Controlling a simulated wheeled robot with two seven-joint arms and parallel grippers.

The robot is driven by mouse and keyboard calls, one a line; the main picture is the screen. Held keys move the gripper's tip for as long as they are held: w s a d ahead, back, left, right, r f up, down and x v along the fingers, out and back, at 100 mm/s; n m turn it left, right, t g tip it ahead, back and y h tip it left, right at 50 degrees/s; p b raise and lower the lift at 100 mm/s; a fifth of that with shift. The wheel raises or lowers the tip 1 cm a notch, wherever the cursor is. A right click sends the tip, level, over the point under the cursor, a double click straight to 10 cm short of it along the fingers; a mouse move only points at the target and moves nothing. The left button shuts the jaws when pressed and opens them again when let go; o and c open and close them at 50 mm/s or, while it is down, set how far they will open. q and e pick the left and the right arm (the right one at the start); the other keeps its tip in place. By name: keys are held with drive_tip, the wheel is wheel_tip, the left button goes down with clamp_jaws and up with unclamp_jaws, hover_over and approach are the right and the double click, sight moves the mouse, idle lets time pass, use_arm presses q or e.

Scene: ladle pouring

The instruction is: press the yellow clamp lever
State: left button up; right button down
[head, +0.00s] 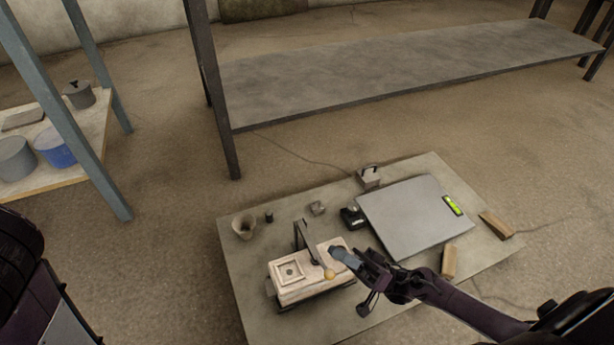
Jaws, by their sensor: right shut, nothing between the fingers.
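The clamp lever is a dark bar with a yellow ball knob (329,274) at its lower end. It slopes down over a pale block-shaped mould (290,268) that has a square recess in its top, at the front left of the low platform. A dark upright bracket (299,236) stands behind the mould. My right gripper (338,254) reaches in from the right and is shut and empty. Its fingertips are just above and to the right of the knob; I cannot tell whether they touch it. My left gripper is out of view.
The low grey platform (240,300) also bears a tilted grey plate (410,225) with a green level (452,205), a beige cup (243,227), a small black device (352,216) and wooden blocks (448,262). Shelves stand behind and left. Bare floor surrounds the platform.

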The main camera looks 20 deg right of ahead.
drive_tip(key=shift+s+f+b, duration=0.4)
drive_tip(key=shift+f+b, duration=0.15)
drive_tip(key=shift+f, duration=0.25)
drive_tip(key=s+d+f+p, duration=0.2)
drive_tip(key=s+d, duration=0.5)
drive_tip(key=d, duration=0.5)
drive_tip(key=shift+d, duration=0.3)
drive_tip(key=shift+r+p, duration=0.1)
drive_tip(key=shift+p, duration=0.2)
